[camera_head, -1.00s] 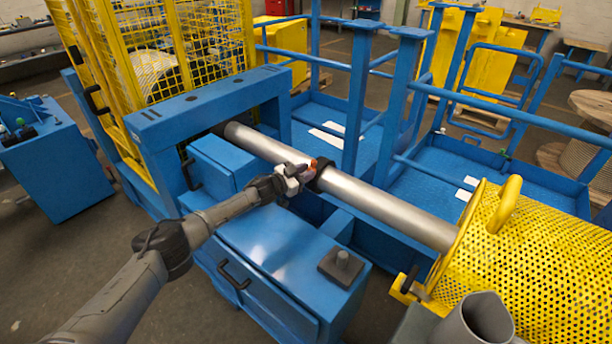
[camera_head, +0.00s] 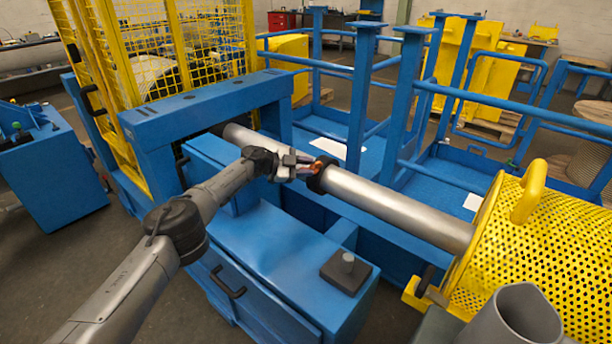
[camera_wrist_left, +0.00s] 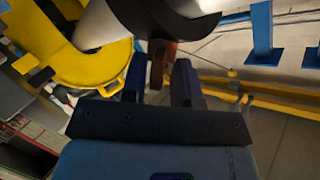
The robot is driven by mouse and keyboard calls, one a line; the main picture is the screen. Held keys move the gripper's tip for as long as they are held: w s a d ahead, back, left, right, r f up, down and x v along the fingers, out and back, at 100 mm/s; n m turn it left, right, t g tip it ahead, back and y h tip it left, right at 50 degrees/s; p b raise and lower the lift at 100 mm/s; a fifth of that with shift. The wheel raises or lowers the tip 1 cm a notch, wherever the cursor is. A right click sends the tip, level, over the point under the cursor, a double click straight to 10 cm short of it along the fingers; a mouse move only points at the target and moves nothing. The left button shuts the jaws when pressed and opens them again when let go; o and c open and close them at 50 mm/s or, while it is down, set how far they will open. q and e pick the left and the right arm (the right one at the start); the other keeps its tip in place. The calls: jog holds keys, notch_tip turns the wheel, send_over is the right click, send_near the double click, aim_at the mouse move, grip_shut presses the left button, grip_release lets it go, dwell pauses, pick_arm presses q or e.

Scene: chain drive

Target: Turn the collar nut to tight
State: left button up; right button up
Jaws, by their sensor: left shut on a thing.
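The collar nut (camera_head: 318,182) is a dark ring around a long silver shaft (camera_head: 390,209). An orange-brown lug (camera_head: 322,165) stands out from it on the side of my left gripper. My left gripper (camera_head: 311,170) reaches in from the left and is shut on this lug. In the left wrist view the dark ring (camera_wrist_left: 170,22) crosses the top, and the lug (camera_wrist_left: 160,60) sits between the two fingers (camera_wrist_left: 160,78). The fingers partly hide the lug, and I see no tightness mark. My right gripper is not in view.
A yellow perforated guard (camera_head: 560,240) covers the shaft's right end. A blue frame (camera_head: 205,105) spans its left end. A blue cabinet (camera_head: 270,260) with a dark block and knob (camera_head: 346,271) stands in front. Blue railings (camera_head: 360,95) rise behind the shaft.

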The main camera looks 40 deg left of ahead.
pick_arm(q)
jog(key=shift+r+g, duration=0.2)
jog(key=shift+g, duration=0.1)
jog(key=o, duration=0.7)
jog(key=shift+f, duration=0.1)
jog(key=shift+r, duration=0.3)
notch_tip(320, 180, up, 5)
jog(key=p, duration=0.3)
jog(key=shift+d+f, duration=0.1)
jog(key=shift+f, duration=0.1)
jog(key=d+r+p, duration=0.5)
jog(key=d+p, duration=0.2)
jog(key=d, duration=0.4)
jog(key=shift+w+d+r+p, duration=0.2)
jog(key=shift+d+r+p, duration=0.1)
jog(key=shift+r+p, duration=0.1)
